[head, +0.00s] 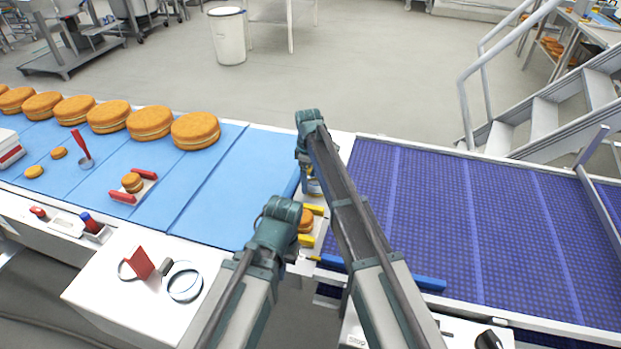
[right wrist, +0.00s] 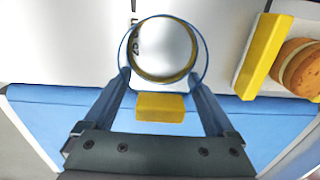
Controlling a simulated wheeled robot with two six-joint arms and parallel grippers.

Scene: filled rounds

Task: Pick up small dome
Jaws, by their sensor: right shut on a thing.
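A round, see-through piece with a thin blue rim and a yellowish inner ring, which I take for the small dome (right wrist: 190,42), is between the fingers of my right gripper (right wrist: 162,82). Dark lettering shows inside its outline. In the head view the dome (head: 313,186) is below my right wrist, partly hidden by the arm. My right gripper is shut on it. My left gripper (head: 288,222) is lower in the head view, close to a small filled round (head: 305,221) between yellow bars (head: 305,240). Its fingers are hidden. The round also shows in the wrist view (right wrist: 300,70).
A blue belt (head: 215,200) with several large filled rounds (head: 195,130) lies left. Another small round (head: 132,182) sits between red bars (head: 122,197). A purple belt (head: 450,210) on the right is empty. A white table (head: 130,305) carries rings and a red piece.

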